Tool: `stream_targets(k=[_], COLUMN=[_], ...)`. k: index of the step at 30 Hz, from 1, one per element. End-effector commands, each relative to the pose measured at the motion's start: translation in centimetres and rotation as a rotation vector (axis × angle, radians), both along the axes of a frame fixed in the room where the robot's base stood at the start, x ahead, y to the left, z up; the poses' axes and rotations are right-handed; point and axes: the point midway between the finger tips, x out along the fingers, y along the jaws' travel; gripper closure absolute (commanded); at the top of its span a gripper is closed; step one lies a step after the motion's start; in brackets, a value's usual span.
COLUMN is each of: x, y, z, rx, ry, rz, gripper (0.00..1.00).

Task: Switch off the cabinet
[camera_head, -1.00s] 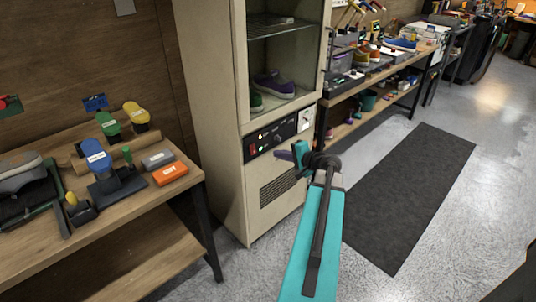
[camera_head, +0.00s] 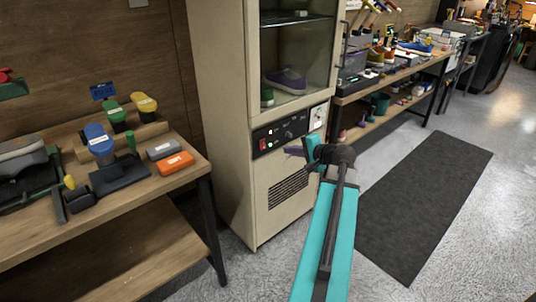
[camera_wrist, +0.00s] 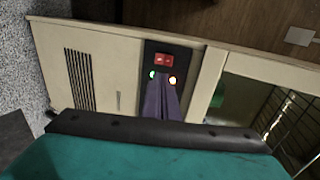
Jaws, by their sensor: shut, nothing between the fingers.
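The beige cabinet (camera_head: 220,110) with a glass front stands in the middle of the head view. Its black control panel (camera_head: 290,130) carries a red switch (camera_head: 263,144) at the left end. The switch also shows in the wrist view (camera_wrist: 164,60), glowing red, beside a green light (camera_wrist: 153,74) and an orange-white light (camera_wrist: 172,79). My gripper (camera_head: 290,151) is shut and empty, its purple fingers in front of the panel's lower edge, to the right of the switch. In the wrist view the fingers (camera_wrist: 162,88) point toward the switch. I cannot tell whether they touch the panel.
A purple sneaker (camera_head: 286,80) sits inside the cabinet behind the glass. A wooden workbench (camera_head: 150,190) with brushes and an orange block (camera_head: 174,163) stands at left. Another bench (camera_head: 400,75) is at right. A dark mat (camera_head: 430,195) lies on open floor.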

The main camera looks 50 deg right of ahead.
Motion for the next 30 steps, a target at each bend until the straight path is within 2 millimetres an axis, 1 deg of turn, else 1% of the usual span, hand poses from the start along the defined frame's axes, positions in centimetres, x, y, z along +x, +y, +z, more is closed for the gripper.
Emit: stream_targets(k=[1,14,19,26,30], x=[0.0,0.1,0.6,2.4,4.3], y=[0.0,0.1,0.0,-0.2,-0.4], z=[-0.3,-0.3,-0.4,-1.3,-2.0], rx=[-0.001,-0.002,-0.001,0.000,-0.001], ry=[-0.001,-0.001,-0.001,0.000,-0.001], rz=[0.000,0.002,0.003,0.003,0.004], gripper=[1.00,1.00,1.00,1.00,1.00])
